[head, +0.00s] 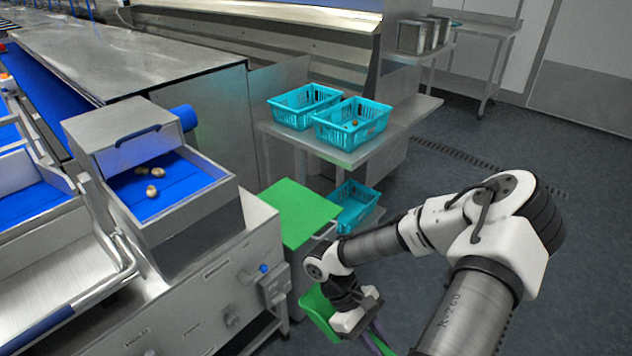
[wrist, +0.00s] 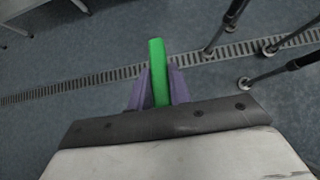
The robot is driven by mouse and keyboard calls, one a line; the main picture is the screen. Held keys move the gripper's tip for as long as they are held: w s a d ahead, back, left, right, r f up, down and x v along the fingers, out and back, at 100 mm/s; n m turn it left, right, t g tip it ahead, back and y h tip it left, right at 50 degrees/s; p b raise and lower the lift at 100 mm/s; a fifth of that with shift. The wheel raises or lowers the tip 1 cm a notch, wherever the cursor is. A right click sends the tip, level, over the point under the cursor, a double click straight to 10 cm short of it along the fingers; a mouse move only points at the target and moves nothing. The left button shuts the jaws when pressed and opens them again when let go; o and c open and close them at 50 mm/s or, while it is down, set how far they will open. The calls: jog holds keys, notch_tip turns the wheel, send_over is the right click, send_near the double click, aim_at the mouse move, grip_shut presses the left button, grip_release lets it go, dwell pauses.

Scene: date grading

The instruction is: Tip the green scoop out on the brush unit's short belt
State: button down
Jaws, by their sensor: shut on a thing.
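My gripper (head: 374,338) is at the lower middle of the head view, low over the floor and right of the brush unit. The green scoop (head: 318,308) shows beside it, partly hidden by my wrist. In the wrist view the scoop's green handle (wrist: 157,58) stands between the purple fingers of my gripper (wrist: 158,84), which are shut on it. The inside of the scoop is not visible, so I cannot tell what it holds. The brush unit's short blue belt (head: 185,178) is at left, apart from the scoop. Three brownish dates (head: 151,190) lie on it near the metal hood.
A green-topped stand (head: 300,211) lies between the brush unit (head: 230,275) and my arm. Behind it, a metal table (head: 350,157) bears two teal crates (head: 303,118); another teal crate (head: 352,208) sits lower. The floor at right is clear. Thin metal legs (wrist: 285,65) show in the wrist view.

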jog(key=shift+s+d+f, duration=0.1)
jog(key=shift+s+f, duration=0.05)
jog(key=w+a+f+n+t+h+b, duration=0.2)
jog(key=w+a+f+n+t, duration=0.1)
jog(key=w+f+n+t, duration=0.8)
jog(key=w+a+n+t+y+b, duration=0.1)
jog(key=w+a+n+t+y, duration=0.2)
jog(key=w+a+n+y, duration=0.3)
jog(key=a+n, duration=0.3)
jog(key=n, duration=0.2)
jog(key=shift+w+a+r+n+t+b, duration=0.2)
jog(key=shift+w+a+n+t+b, duration=0.1)
jog(key=shift+n+t, duration=0.1)
